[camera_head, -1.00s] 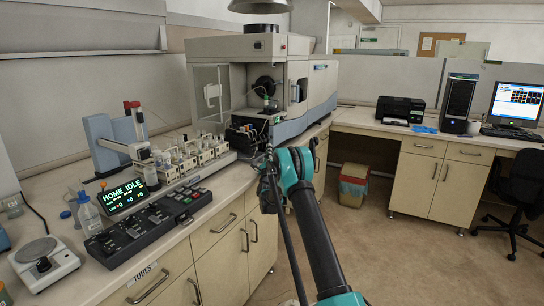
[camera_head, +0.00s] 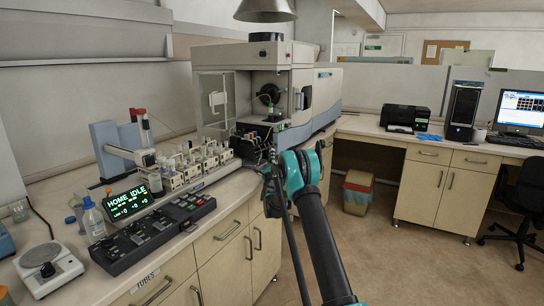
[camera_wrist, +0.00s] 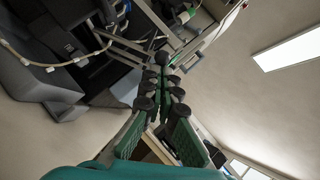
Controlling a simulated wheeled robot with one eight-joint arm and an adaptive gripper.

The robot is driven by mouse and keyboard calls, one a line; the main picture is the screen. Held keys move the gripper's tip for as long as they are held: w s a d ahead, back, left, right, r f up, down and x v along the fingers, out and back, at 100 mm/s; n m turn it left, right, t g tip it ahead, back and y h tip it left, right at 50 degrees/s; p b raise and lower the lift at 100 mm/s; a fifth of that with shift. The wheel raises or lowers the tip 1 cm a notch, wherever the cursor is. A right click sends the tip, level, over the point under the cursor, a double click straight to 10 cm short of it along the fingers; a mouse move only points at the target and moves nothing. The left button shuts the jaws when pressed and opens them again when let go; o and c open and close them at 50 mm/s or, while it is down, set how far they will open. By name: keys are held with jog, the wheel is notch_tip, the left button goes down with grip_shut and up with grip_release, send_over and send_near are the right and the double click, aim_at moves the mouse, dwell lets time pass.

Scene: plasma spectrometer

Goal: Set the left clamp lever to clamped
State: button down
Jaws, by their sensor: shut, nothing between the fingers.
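The spectrometer (camera_head: 300,85) stands at the back of the left bench. A dark unit (camera_head: 255,140) sits low on its front, close to my arm. I cannot pick out the left clamp lever or its setting in either view. My gripper is mostly hidden behind my teal wrist in the head view. In the wrist view my gripper (camera_wrist: 163,62) has its dark, green-padded fingers together, with nothing seen between them. Its tips are in front of dark equipment and pale frame bars (camera_wrist: 128,42); I cannot tell whether they touch.
A black control panel (camera_head: 150,232) with a green HOME IDLE display (camera_head: 125,198) lies on the left bench, beside a sampler rack (camera_head: 190,170) and bottle (camera_head: 92,218). A tubed grey box (camera_wrist: 45,95) is near my gripper. The floor to the right (camera_head: 400,255) is clear.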

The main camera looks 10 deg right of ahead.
jog(key=shift+r, duration=0.1)
jog(key=w+a+r+n+g+y, duration=0.2)
jog(key=r+n+g+y, duration=0.3)
jog(key=n, duration=0.5)
jog(key=shift+w+a+r+n+g, duration=0.4)
jog(key=shift+a+r, duration=0.4)
jog(key=shift+r, duration=0.15)
jog(key=shift+s+d, duration=0.1)
